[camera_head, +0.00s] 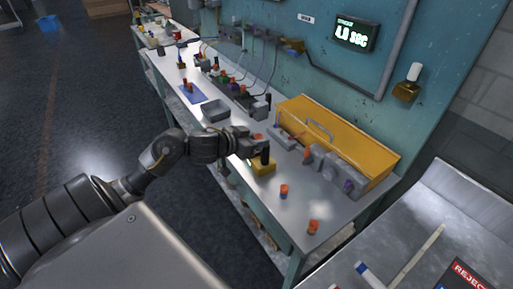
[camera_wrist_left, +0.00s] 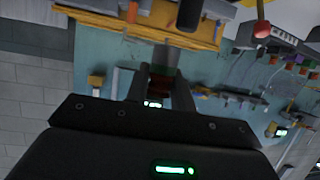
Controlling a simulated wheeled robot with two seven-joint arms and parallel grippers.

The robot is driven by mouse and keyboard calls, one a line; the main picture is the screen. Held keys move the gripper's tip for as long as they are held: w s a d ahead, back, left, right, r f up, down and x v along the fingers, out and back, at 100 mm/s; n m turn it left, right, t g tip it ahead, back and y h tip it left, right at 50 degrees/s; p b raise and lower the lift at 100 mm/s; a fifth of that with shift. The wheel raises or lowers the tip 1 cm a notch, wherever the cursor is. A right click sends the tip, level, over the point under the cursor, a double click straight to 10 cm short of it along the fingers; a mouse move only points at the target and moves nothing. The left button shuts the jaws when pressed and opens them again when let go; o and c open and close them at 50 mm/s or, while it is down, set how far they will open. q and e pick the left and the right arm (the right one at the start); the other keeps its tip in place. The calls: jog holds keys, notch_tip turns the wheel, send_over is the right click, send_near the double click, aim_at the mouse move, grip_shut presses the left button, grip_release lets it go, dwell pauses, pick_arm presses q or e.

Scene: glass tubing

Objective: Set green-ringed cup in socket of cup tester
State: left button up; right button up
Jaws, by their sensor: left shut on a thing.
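My left gripper (camera_head: 262,150) is over the workbench, just above a small yellow block (camera_head: 263,168). In the left wrist view, its fingers (camera_wrist_left: 160,82) are shut on a small cup (camera_wrist_left: 165,70) with a green band and a dark red part. The fingers hide much of the cup. Which device is the cup tester is unclear; the yellow block lies under the gripper, and its socket cannot be made out. My right gripper is not in view.
A yellow toolbox (camera_head: 340,128) stands along the wall behind grey fixtures (camera_head: 330,168). A grey tray (camera_head: 215,111) and a blue mat (camera_head: 194,95) lie beyond the gripper.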

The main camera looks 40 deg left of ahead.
pick_arm(q)
jog(key=w+a+f, duration=0.6)
jog(key=w+f, duration=0.1)
jog(key=shift+w+a+f, duration=0.2)
jog(key=shift+w+a, duration=0.1)
jog(key=shift+a, duration=0.05)
jog(key=shift+w+a+f, duration=0.3)
jog(key=shift+w+f, duration=0.05)
jog(key=shift+f, duration=0.3)
notch_tip(320, 180, down, 2)
jog(key=shift+f+p, duration=0.15)
jog(key=shift+p, duration=0.2)
jog(key=shift+f, duration=0.4)
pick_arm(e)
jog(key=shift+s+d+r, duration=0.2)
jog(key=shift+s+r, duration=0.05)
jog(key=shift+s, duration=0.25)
pick_arm(q)
jog(key=o, duration=1)
jog(key=shift+f, duration=0.15)
jog(key=shift+c, duration=0.2)
